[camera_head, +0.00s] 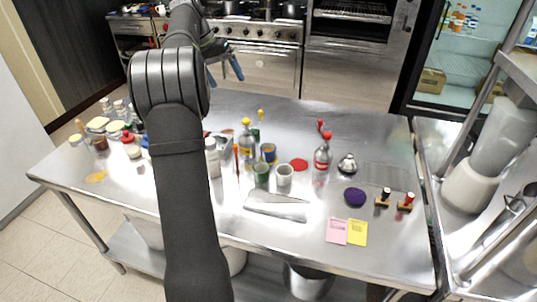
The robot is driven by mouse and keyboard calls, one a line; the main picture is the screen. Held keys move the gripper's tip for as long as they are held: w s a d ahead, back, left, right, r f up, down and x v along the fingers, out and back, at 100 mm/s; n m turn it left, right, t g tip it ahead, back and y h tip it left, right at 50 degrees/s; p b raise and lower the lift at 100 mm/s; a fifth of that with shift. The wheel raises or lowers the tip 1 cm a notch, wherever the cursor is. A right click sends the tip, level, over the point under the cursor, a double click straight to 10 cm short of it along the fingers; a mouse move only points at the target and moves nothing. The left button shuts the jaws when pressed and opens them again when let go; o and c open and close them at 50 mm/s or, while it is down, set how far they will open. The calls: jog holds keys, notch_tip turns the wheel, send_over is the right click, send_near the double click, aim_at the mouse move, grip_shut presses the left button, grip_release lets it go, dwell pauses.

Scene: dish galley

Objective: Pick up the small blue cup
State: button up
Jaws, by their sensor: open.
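A small blue cup (268,155) with a yellowish top stands on the steel table near its middle. It stands behind a green cup (261,174) and a pale grey cup (284,175), and the green cup seems to hide a little of its lower part. My gripper (226,70) has blue fingers that are apart and empty. In the picture it lies up and left of the blue cup, well away from it, in front of the stove. Its height above the table is hard to tell.
A yellow-capped bottle (246,143) stands just left of the blue cup and a red-capped bottle (322,157) to its right. A red disc (299,165) lies between. A metal tray (277,205) lies in front. Jars crowd the left end.

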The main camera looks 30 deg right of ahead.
jog(key=c, duration=0.5)
jog(key=s+d+f+t+y, duration=0.1)
jog(key=s+d+f+t, duration=0.35)
jog(key=s+f, duration=0.7)
send_near(268, 149)
jog(key=shift+s+a+f, duration=0.1)
jog(key=shift+s+f, duration=0.15)
jog(key=shift+f, duration=0.2)
jog(key=shift+s+a+f, duration=0.1)
jog(key=shift+s+f, duration=0.15)
jog(key=shift+f, duration=0.2)
jog(key=shift+d+x, duration=0.1)
jog(key=shift+x, duration=1.4)
jog(key=shift+d+x, duration=0.15)
jog(key=shift+x, duration=1.35)
